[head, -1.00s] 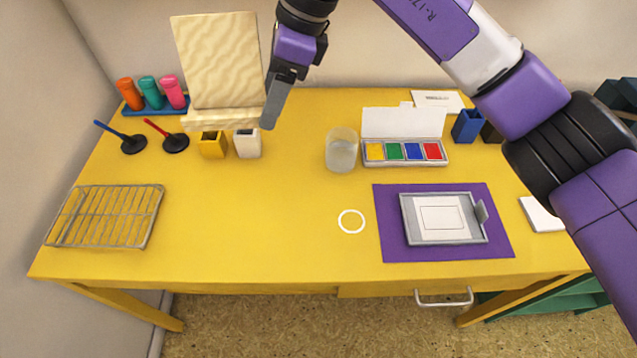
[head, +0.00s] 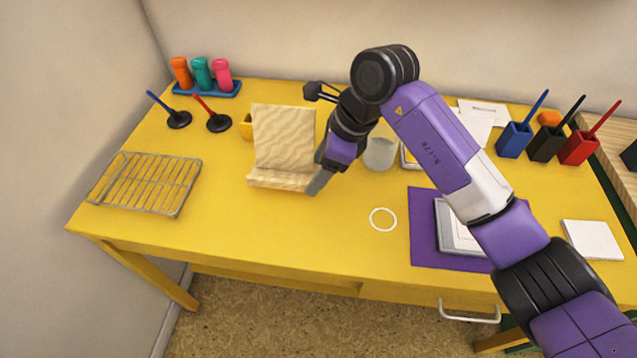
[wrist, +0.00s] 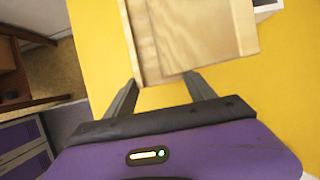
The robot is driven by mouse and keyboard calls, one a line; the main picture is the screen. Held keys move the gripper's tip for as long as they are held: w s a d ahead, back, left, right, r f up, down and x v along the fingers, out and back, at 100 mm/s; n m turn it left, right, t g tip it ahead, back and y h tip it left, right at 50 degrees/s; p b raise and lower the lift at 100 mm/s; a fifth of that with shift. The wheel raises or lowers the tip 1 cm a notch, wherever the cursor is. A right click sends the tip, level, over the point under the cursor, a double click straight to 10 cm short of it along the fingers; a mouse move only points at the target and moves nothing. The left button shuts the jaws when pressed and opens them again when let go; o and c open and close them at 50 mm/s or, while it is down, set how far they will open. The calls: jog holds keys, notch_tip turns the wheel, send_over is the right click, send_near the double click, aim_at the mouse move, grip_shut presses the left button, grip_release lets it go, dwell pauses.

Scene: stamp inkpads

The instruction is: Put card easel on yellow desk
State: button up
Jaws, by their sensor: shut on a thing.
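The card easel (head: 283,138) is a pale wooden stand with a wavy-grained back panel and a front ledge. It is upright over the left-middle part of the yellow desk (head: 240,220). My gripper (head: 316,184) is shut on the right end of its ledge. In the wrist view the easel (wrist: 200,35) lies between the two fingers of my gripper (wrist: 165,88), with the yellow desk (wrist: 285,90) behind it. I cannot tell whether the easel's base touches the desk. The easel partly hides a yellow holder (head: 246,127) behind it.
A wire rack (head: 145,183) lies to the left. Two stampers (head: 218,122) and a blue tray of coloured bottles (head: 205,85) are behind left. A glass (head: 380,154), a white ring (head: 383,219) and a purple mat (head: 425,240) are to the right. Desk in front of the easel is clear.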

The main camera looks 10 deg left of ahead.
jog(key=shift+f, duration=2.45)
jog(key=shift+f, duration=0.15)
jog(key=o, duration=1.5)
jog(key=v, duration=1.2)
jog(key=shift+a, duration=0.1)
